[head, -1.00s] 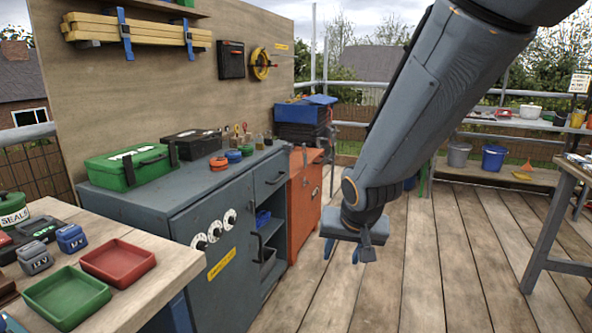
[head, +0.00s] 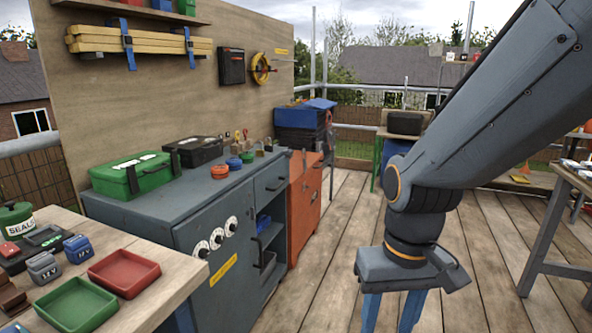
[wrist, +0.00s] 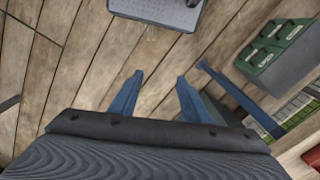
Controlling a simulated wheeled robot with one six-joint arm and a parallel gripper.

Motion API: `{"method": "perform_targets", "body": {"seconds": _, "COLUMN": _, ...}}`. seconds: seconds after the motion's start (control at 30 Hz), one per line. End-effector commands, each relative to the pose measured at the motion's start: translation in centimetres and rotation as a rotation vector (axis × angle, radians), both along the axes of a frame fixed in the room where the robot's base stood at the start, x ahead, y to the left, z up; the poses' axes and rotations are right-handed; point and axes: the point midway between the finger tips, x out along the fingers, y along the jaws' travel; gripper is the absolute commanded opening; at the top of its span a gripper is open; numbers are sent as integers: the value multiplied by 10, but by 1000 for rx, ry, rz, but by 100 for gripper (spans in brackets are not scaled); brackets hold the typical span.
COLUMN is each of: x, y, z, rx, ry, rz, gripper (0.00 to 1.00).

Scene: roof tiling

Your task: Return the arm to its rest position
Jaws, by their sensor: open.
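My gripper (head: 392,312) hangs at the lower right of the head view, with its blue fingers pointing down over the wooden deck. The fingers are apart with nothing between them. In the wrist view my gripper (wrist: 158,90) shows two separated blue fingers above bare planks. My grey arm (head: 480,110) reaches down from the upper right corner and hides part of the deck and the railing behind it.
A grey cabinet (head: 190,222) with a green case (head: 132,175) on top stands at left, beside an orange cabinet (head: 304,208). A wooden table with red (head: 124,272) and green (head: 76,306) trays is at lower left. A workbench (head: 560,230) stands at right. Deck between is open.

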Motion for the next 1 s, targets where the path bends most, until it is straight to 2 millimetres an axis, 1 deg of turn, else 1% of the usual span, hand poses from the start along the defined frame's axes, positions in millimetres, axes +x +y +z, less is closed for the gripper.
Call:
{"method": "perform_targets", "body": {"seconds": 0.03, "x": -2, "y": -3, "z": 7, "rx": -2, "ry": 3, "rz": -8, "gripper": 43}}
{"method": "perform_targets", "body": {"seconds": 0.17, "x": -2, "y": -11, "z": 18, "rx": -9, "ry": 4, "rz": -28, "gripper": 43}}
{"method": "perform_targets", "body": {"seconds": 0.3, "x": -4, "y": -24, "z": 34, "rx": -18, "ry": 5, "rz": -57, "gripper": 43}}
{"method": "perform_targets", "body": {"seconds": 0.43, "x": -6, "y": -34, "z": 45, "rx": -24, "ry": 6, "rz": -82, "gripper": 43}}
{"method": "perform_targets", "body": {"seconds": 0.63, "x": -7, "y": -44, "z": 49, "rx": -29, "ry": 6, "rz": -99, "gripper": 43}}
{"method": "perform_targets", "body": {"seconds": 1.0, "x": -6, "y": -44, "z": 48, "rx": -30, "ry": 5, "rz": -100, "gripper": 43}}
